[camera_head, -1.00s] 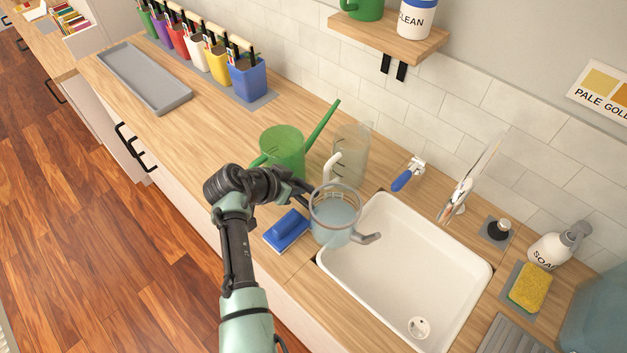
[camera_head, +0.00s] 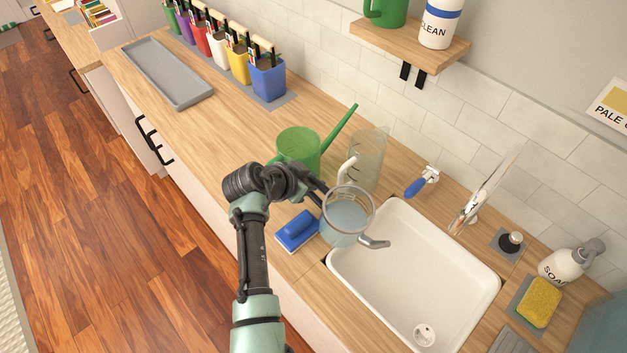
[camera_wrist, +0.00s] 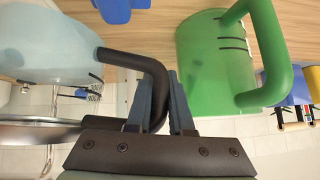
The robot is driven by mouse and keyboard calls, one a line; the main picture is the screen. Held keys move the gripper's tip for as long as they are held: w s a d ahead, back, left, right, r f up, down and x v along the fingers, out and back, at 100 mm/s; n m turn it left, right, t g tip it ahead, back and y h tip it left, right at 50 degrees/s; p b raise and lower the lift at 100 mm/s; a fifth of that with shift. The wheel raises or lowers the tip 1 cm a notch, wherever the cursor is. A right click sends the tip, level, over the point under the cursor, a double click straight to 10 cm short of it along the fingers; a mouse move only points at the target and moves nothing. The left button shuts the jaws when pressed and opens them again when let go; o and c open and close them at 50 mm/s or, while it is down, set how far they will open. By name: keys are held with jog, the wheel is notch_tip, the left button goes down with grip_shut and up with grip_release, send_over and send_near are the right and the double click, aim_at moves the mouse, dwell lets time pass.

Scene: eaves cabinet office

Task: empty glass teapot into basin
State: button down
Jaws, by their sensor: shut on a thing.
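The glass teapot (camera_head: 346,222) is see-through with a grey rim and spout and holds pale blue liquid. Its spout points right, over the left edge of the white basin (camera_head: 405,285). My gripper (camera_head: 318,198) is shut on the teapot's dark handle, at the teapot's left side. In the wrist view my gripper's fingers (camera_wrist: 163,105) close around the handle (camera_wrist: 150,75), and the teapot body (camera_wrist: 45,45) with its liquid is at the left. The teapot looks close to upright. The basin is empty apart from its drain.
A green watering can (camera_head: 299,150) and a clear jug (camera_head: 368,160) stand behind the teapot. The tap (camera_head: 468,210) is behind the basin; a soap bottle (camera_head: 566,262) and yellow sponge (camera_head: 539,302) are at the right.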

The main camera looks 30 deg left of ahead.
jog(key=shift+w+a+r+m+y+p, duration=0.1)
jog(key=shift+r+m+y+p, duration=0.25)
jog(key=shift+r, duration=0.55)
jog(key=shift+s+d+r+m+t+y+p, duration=0.8)
jog(key=shift+d+r+m+t+y+p, duration=0.95)
jog(key=shift+d+r+y, duration=1.95)
jog(key=s+d+r+m+t+y+b, duration=0.1)
jog(key=s+d+r+m+t+b, duration=0.1)
jog(key=d+b, duration=0.6)
jog(key=s+d+r+m+t+y+b, duration=0.2)
jog(key=s+d+r+m+t+b, duration=0.1)
jog(key=d+b, duration=0.5)
jog(key=shift+d+r+m+t+b, duration=0.2)
jog(key=shift+r+m+t+b, duration=0.25)
jog(key=shift+r+m+b, duration=0.7)
jog(key=shift+f+m+b, duration=0.2)
jog(key=shift+m+b, duration=0.05)
jog(key=shift+b, duration=0.05)
dwell(0.4)
